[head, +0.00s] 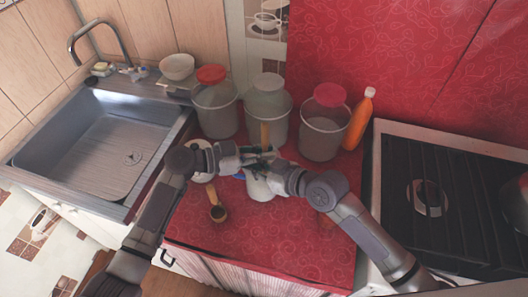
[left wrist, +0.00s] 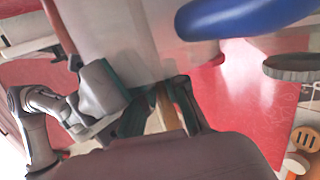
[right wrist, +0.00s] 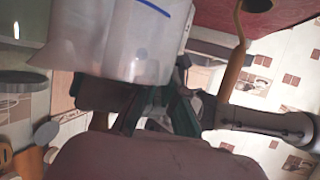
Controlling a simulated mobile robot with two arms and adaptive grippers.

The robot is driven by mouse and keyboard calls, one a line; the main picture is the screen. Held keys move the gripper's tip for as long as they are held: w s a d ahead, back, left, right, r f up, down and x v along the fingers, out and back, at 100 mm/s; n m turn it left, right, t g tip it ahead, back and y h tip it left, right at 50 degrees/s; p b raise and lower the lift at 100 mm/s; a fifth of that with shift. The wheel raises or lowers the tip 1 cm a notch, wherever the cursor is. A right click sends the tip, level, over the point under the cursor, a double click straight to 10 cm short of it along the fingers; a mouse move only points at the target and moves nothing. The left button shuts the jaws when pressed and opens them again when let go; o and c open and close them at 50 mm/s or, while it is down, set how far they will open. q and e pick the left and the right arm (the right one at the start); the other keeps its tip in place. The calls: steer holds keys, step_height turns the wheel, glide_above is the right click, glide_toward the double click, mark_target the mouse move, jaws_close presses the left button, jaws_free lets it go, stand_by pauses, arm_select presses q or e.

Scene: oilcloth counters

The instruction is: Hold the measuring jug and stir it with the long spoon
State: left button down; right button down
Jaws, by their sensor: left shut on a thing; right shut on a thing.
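The measuring jug (head: 262,190) is a pale translucent vessel on the red counter, below my two grippers. Its blue handle (left wrist: 245,14) shows in the left wrist view, and its wall (right wrist: 130,45) fills the top of the right wrist view. My left gripper (head: 252,157) is shut on the long spoon (head: 265,134), whose wooden handle stands up above the jug. The spoon also shows between the fingers in the left wrist view (left wrist: 165,108). Its lower end is hidden. My right gripper (head: 274,174) is shut on the jug near its upper edge.
A wooden scoop (head: 217,212) lies on the red oilcloth (head: 270,245) left of the jug. Three lidded canisters (head: 322,132) and an orange bottle (head: 359,120) stand behind. The sink (head: 95,145) is left, the stove (head: 450,200) right. The front counter is mostly clear.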

arm_select(q)
steer(key=shift+w+a+r, duration=0.1)
steer(key=shift+a, duration=0.35)
arm_select(e)
steer(key=shift+w+r, duration=0.1)
arm_select(q)
steer(key=shift+d+r, duration=0.1)
steer(key=shift+r, duration=9.25)
arm_select(e)
steer(key=c, duration=1.2)
jaws_free()
